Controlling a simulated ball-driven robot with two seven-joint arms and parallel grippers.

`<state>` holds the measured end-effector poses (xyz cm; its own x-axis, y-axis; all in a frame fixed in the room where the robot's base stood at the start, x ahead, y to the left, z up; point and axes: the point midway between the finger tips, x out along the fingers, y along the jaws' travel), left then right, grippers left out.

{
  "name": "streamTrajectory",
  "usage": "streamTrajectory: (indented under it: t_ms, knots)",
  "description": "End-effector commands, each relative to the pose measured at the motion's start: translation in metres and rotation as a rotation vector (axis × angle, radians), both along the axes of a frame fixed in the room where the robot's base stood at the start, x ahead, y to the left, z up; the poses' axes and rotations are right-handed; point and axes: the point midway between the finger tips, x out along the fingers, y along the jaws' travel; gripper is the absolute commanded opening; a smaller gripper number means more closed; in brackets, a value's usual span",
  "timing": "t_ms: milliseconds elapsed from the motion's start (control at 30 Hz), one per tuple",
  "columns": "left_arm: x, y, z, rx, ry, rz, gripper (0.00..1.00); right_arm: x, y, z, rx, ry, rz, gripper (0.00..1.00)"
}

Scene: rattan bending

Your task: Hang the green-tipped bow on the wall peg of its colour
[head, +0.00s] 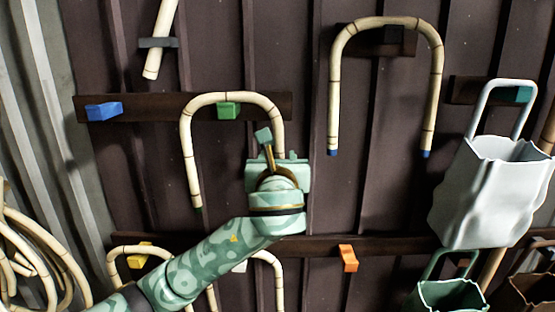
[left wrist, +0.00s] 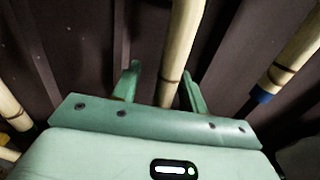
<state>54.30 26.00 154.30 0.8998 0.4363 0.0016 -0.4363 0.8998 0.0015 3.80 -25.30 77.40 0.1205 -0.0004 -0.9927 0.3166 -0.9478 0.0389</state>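The green-tipped bow (head: 189,150), an upside-down U of pale rattan, is upright at the wall in the head view. Its arch passes just over the green peg (head: 228,111); I cannot tell if it rests on it. Its left leg ends in a dark green tip (head: 198,210); the right leg's lower end is hidden behind my left gripper (head: 268,142). In the left wrist view a rattan leg (left wrist: 184,45) runs between the fingers of my left gripper (left wrist: 160,88), closer to the right finger. A gap shows at the left finger, so it looks open around the leg. My right gripper is out of view.
A blue-tipped bow (head: 336,90) hangs at the right. Blue (head: 103,111), yellow (head: 138,256) and orange (head: 348,258) pegs stick out from the rails. More bows hang below. A white bucket (head: 490,195) and a green bucket (head: 450,297) hang at the right.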

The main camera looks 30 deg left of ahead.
Motion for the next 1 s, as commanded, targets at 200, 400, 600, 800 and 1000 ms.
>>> streamTrajectory:
  t_ms: [200,400,600,800,1000]
  knots:
    - [-0.003,-0.002,-0.001,-0.001,0.000,-0.001,0.43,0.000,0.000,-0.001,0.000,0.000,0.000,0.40]
    - [-0.032,-0.017,-0.002,-0.004,-0.001,-0.006,0.43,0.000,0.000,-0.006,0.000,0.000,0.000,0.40]
    - [-0.082,-0.042,-0.002,-0.006,-0.001,-0.008,0.43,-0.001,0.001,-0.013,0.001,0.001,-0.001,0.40]
    - [-0.124,-0.061,-0.002,-0.004,0.000,-0.004,0.43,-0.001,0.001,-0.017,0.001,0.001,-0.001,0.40]
    - [-0.144,-0.070,-0.001,0.000,0.001,-0.001,0.43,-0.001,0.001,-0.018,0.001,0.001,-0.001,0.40]
